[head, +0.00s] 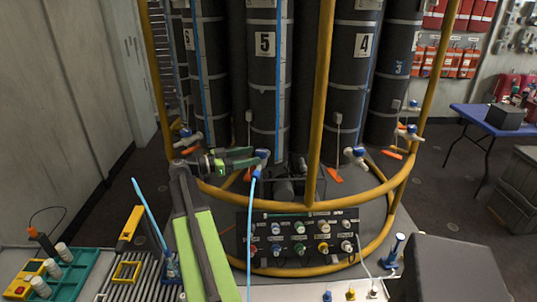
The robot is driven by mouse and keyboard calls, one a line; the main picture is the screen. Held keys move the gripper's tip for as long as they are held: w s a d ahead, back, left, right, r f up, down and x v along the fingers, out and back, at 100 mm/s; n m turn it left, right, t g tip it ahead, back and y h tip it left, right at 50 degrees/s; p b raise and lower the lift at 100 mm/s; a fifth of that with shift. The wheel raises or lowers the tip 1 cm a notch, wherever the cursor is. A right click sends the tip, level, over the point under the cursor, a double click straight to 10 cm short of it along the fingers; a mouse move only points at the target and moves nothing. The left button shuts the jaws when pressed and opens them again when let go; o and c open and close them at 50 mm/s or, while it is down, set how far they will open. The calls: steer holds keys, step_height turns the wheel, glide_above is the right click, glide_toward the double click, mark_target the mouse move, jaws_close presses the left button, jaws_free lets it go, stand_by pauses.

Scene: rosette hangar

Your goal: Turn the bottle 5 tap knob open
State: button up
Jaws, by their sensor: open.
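Bottle 5 (264,90) is a tall dark cylinder with a white "5" label, at the back centre. Its tap has a blue knob (262,155) low in front of the bottle, with a light blue hose (250,215) hanging below it. My gripper (250,157) reaches in from the left, its dark green fingers open and pointing right at the knob. The fingertips are close to the knob. I cannot tell whether they touch it or lie around it. The knob's turned state is too small to read.
A yellow rail (320,203) curves around the bottles, with a yellow upright post (321,100) right of bottle 5. Bottle 4 (352,95) has its own tap (355,155). A knob panel (300,238) stands below. A teal tray (62,274) lies front left, and a dark box (455,270) front right.

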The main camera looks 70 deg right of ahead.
steer(key=x, duration=0.7)
steer(key=shift+s+d, duration=0.25)
